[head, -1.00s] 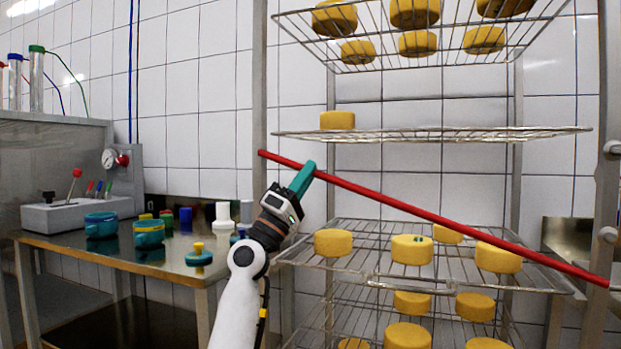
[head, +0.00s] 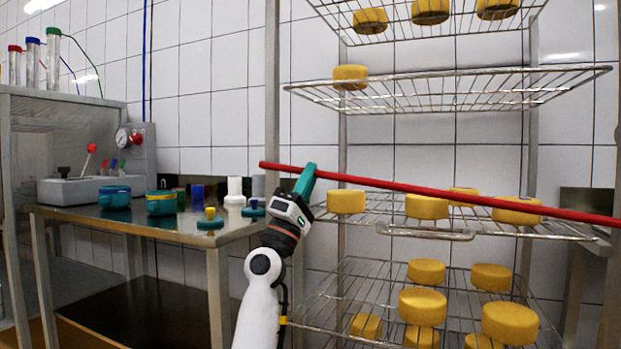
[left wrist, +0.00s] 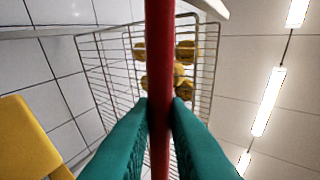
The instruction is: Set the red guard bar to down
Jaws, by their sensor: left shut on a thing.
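The red guard bar (head: 430,189) runs across the front of the wire rack in the head view. It slopes gently down from its left end to the right edge of the picture. My left gripper (head: 309,172) is shut on the bar near its left end. In the left wrist view the bar (left wrist: 160,60) passes upright between the two teal fingers (left wrist: 160,112), which press on it from both sides. The bar's right end is outside the head view. My right gripper is not in view.
The wire rack (head: 450,101) holds several yellow cheeses (head: 423,306) on its shelves behind the bar. A steel table (head: 150,232) with teal moulds (head: 114,197) and a lever box (head: 84,189) stands at the left. The floor-side space under the table looks open.

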